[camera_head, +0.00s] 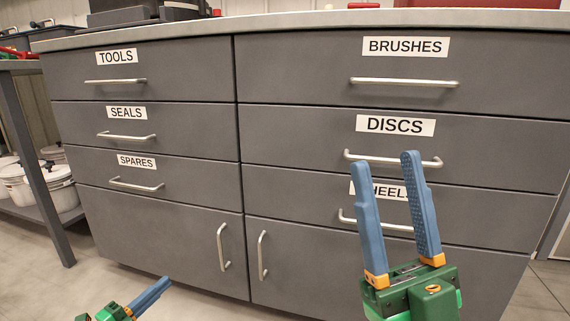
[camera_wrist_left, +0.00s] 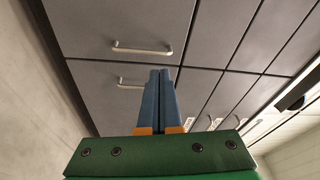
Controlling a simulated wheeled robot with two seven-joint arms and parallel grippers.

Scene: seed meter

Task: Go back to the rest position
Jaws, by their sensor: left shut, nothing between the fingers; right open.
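My left gripper (camera_head: 152,294) shows at the bottom left of the head view, low in front of the cabinet. Its blue fingers are shut together with nothing between them, as the left wrist view (camera_wrist_left: 159,72) also shows. My right gripper (camera_head: 387,176) is at the lower right of the head view, its two blue fingers apart and empty. It stands in front of the drawers labelled DISCS and WHEELS and hides part of the WHEELS label (camera_head: 390,194). I cannot tell how far the right fingertips are from the DISCS handle (camera_head: 392,162).
A grey cabinet (camera_head: 190,226) with labelled drawers and two lower doors fills the view; all appear closed. Its pale top (camera_head: 300,20) carries dark equipment at the left. A side table (camera_head: 40,165) with white pots (camera_head: 45,186) stands at the left. Floor shows at the lower left.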

